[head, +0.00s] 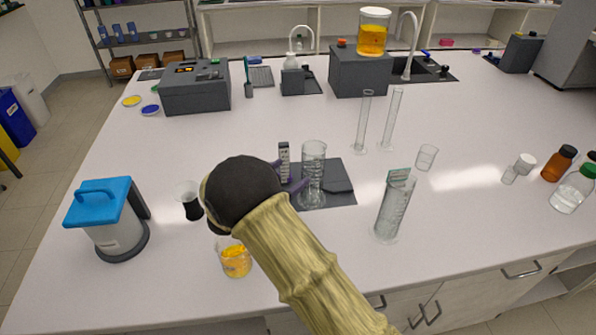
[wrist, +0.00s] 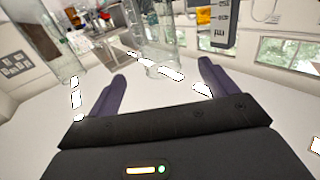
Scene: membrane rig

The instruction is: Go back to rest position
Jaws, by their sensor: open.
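My gripper (head: 291,184) is open, its purple fingers spread on the near left side of a clear graduated glass cylinder (head: 313,172). The cylinder stands upright on a dark grey flat device (head: 338,172). In the wrist view my gripper (wrist: 162,68) is empty, and clear glass (wrist: 152,30) shows just beyond and between the fingertips. I cannot tell whether the fingers touch it. My forearm and dark wrist hide part of the bench in the head view.
A glass cylinder (head: 393,208) stands to the right, with two tall thin cylinders (head: 363,125) behind. A beaker of yellow liquid (head: 236,262) and a blue-topped device (head: 108,215) are at the left. Brown (head: 558,164) and clear bottles stand at the far right.

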